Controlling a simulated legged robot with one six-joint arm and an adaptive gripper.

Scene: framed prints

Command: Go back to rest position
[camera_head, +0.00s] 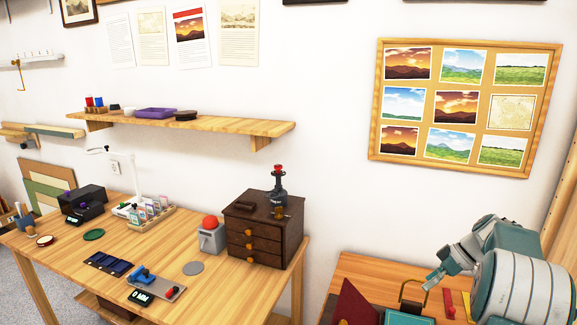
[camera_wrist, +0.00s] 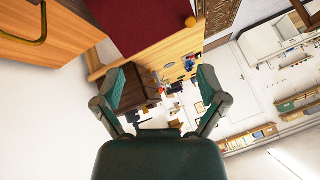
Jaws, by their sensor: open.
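My gripper (camera_wrist: 162,80) is open and empty in the wrist view, its two green fingers spread wide with nothing between them. In the head view my arm is folded at the lower right, and my gripper (camera_head: 434,281) is above the right-hand wooden table (camera_head: 358,268). A dark red panel (camera_head: 357,306) and a brass-coloured handle (camera_head: 414,292) are below and left of it. The fingers look clear of these, but the exact gap is hard to judge.
The left workbench (camera_head: 222,285) holds a dark drawer chest (camera_head: 265,230), a grey box with a red dome (camera_head: 211,235) and small tools. A wall shelf (camera_head: 220,124) is above it. A framed board of prints (camera_head: 374,110) hangs at right. Open space separates the tables.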

